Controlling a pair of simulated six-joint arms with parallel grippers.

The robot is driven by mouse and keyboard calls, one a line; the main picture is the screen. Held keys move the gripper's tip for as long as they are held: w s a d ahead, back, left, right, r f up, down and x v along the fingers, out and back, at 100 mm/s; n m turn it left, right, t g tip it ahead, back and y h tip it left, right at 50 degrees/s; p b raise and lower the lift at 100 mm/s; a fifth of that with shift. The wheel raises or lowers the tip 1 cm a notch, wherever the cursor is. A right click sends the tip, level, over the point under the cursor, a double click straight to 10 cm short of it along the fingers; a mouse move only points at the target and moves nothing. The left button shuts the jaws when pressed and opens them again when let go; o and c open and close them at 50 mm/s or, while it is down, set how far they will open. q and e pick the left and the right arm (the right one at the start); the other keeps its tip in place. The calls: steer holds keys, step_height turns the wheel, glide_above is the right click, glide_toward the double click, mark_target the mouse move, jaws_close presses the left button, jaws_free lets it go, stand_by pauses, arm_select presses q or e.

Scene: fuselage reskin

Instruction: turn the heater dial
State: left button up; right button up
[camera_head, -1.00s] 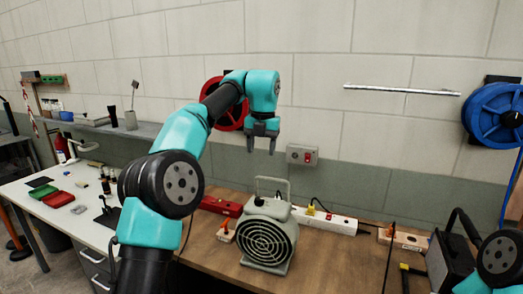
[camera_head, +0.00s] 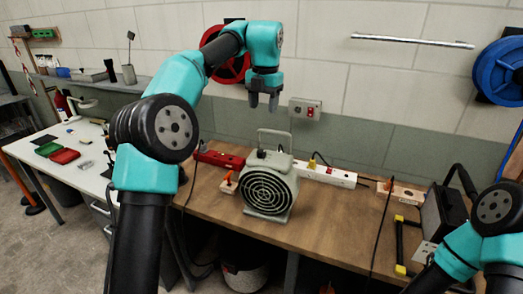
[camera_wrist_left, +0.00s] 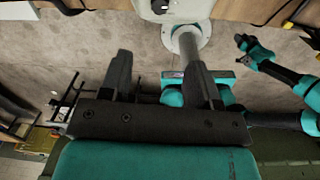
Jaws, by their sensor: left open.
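The heater (camera_head: 268,190) is a grey-green box with a round black fan grille and a top carry handle. It stands upright on the brown bench. A small dark knob (camera_head: 261,153), which looks like its dial, sits on the top; its markings are too small to read. My left gripper (camera_head: 264,104) is above and behind the heater in the picture, apart from it, with its fingers pointing down. It is open and empty, and its spread fingers also show in the left wrist view (camera_wrist_left: 160,85). My right arm is at the lower right; its fingers are not clear.
A red box (camera_head: 220,158) and a small orange-handled item (camera_head: 228,183) lie left of the heater. A white power strip (camera_head: 325,174) lies behind it to the right. A wall switch box (camera_head: 305,109) is near my left gripper. The bench front right of the heater is clear.

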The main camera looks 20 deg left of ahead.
mark_target(261, 151)
arm_select(q)
steer(key=f, duration=1.6)
steer(key=shift+a+f, duration=0.1)
steer(key=shift+a, duration=0.2)
steer(key=c, duration=0.9)
steer(key=shift+n, duration=2.2)
steer(key=o, duration=0.9)
